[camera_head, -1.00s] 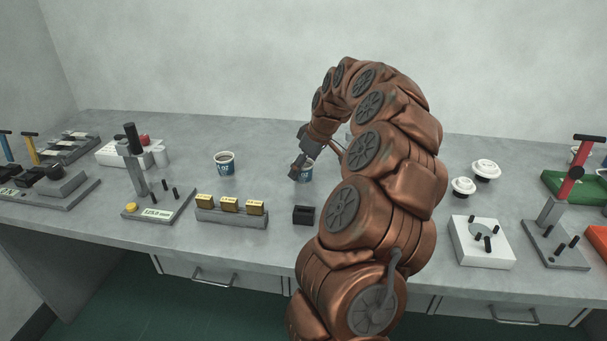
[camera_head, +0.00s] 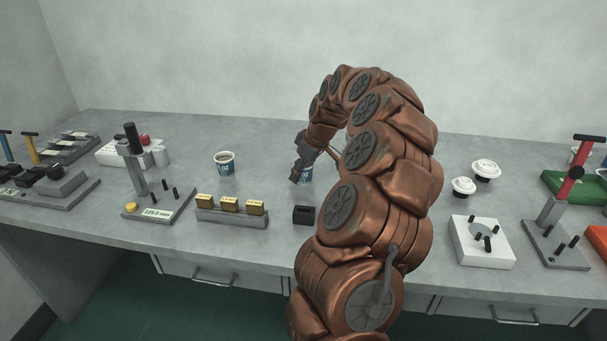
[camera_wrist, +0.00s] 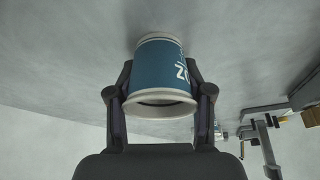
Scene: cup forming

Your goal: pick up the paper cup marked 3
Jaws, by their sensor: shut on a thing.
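A paper cup with a dark blue band and white lettering (camera_wrist: 156,65) stands between the fingers of my gripper (camera_wrist: 159,92) in the wrist view. My gripper is shut on it, one finger on each side, with the pale rim facing the camera. The number on this cup cannot be read. In the head view my gripper (camera_head: 297,175) hides much of the same cup (camera_head: 307,172) near the middle of the table. Whether the cup touches the table cannot be told. A second blue-banded cup (camera_head: 225,163) stands upright to the left, apart from my gripper.
A grey holder with gold blocks (camera_head: 232,217) and a small black block (camera_head: 303,215) lie in front. A lever stand (camera_head: 152,205) is at left. White lids (camera_head: 486,168), a white fixture (camera_head: 482,243) and a red-handled press (camera_head: 570,185) are at right.

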